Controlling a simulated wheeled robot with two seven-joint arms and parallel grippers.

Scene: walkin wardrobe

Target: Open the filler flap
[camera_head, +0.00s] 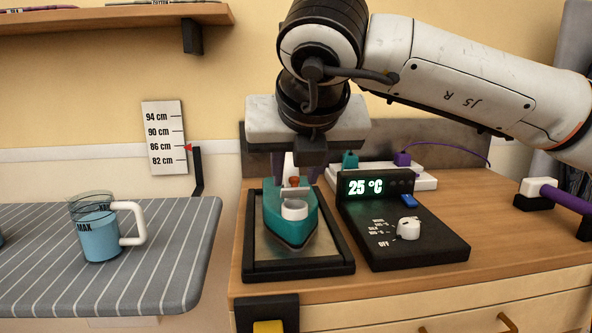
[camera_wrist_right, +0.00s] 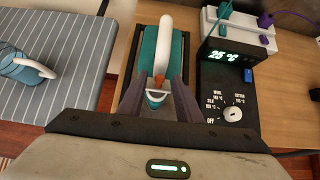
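The teal steam iron (camera_head: 290,230) with a white handle sits on its dark-framed rest (camera_head: 347,262). A white round filler collar (camera_head: 294,209) stands on its nose, with a small pale flap-like piece (camera_head: 295,191) just behind it. An orange-brown button (camera_wrist_right: 157,72) shows by the handle in the wrist view. I cannot tell how far the flap is raised. My right gripper (camera_head: 295,178) points down over the iron. Its two purple-grey fingers are apart, one on each side of the iron's front in the wrist view (camera_wrist_right: 157,84), with no clear grip. My left gripper is out of view.
A control box (camera_head: 420,245) with a dial and a "25 °C" display stands right of the iron. A power strip (camera_head: 425,178) lies behind it. A jug of blue water (camera_head: 98,235) stands on the striped ironing board (camera_head: 165,285) at left.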

